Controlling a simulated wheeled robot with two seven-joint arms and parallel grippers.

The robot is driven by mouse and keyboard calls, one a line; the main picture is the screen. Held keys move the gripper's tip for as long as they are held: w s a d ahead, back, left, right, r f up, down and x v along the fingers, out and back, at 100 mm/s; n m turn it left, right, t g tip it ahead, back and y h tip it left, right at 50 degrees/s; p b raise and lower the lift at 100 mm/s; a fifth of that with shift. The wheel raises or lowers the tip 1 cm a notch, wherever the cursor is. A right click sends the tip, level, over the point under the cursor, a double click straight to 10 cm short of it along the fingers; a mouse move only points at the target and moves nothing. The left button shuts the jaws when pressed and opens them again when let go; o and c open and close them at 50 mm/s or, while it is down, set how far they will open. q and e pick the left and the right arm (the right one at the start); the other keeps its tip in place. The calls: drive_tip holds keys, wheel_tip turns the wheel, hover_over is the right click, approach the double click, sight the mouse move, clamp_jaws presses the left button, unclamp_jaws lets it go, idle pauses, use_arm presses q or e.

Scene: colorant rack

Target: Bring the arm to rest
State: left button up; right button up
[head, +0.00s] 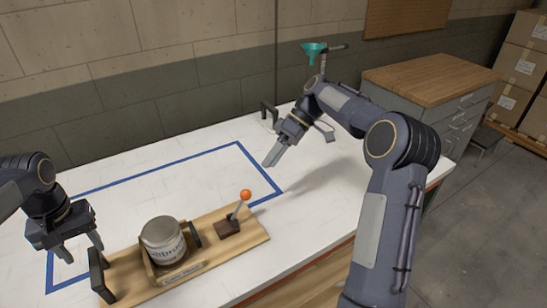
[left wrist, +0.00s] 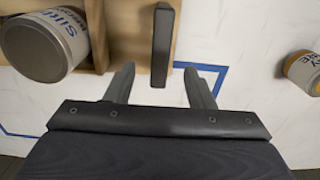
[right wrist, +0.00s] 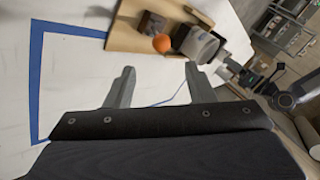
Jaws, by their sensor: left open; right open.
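My left gripper (head: 82,255) is open over the white table, just behind the left end of the wooden rack (head: 237,237). In the left wrist view, a black handle (left wrist: 161,45) of the rack appears between its open, empty fingers; I cannot tell the gap in depth. My right gripper (head: 268,160) is open and empty above the right part of the table, behind the rack and apart from it. Its spread fingers also show in the right wrist view (right wrist: 158,85).
A grey labelled can (head: 163,240) stands in the rack, beside a lever with an orange ball (head: 246,195). Blue tape (head: 160,175) outlines a mostly clear table area. A yellow-labelled can (left wrist: 303,72) shows in the left wrist view. A teal funnel (head: 313,48) is behind my right arm.

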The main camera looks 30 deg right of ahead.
use_arm(q)
wheel_tip(320, 180, up, 4)
drive_tip(key=shift+s+a, duration=0.1)
